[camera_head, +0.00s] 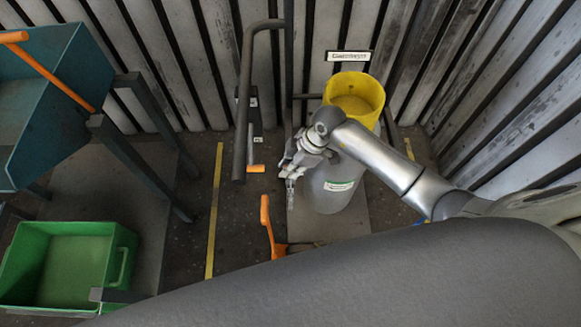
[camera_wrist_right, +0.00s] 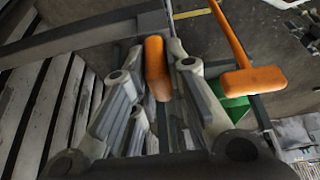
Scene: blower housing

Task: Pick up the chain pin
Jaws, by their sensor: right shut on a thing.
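My right gripper (camera_head: 291,186) hangs in front of a grey cylinder with a yellow collar in the head view. In the right wrist view its fingers (camera_wrist_right: 155,95) are shut on an orange, rounded piece, which I take to be the chain pin (camera_wrist_right: 154,58). Its lower end is hidden between the fingers, and I cannot make it out in the gripper in the head view. My left gripper is not in view.
The grey cylinder (camera_head: 333,185) stands by the slatted wall. An orange lever (camera_head: 266,216) and a small orange handle (camera_head: 255,168) are left of the gripper. A green crate (camera_head: 122,245) and a teal bin (camera_head: 60,60) are at left. A yellow floor line (camera_head: 214,210) crosses clear floor.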

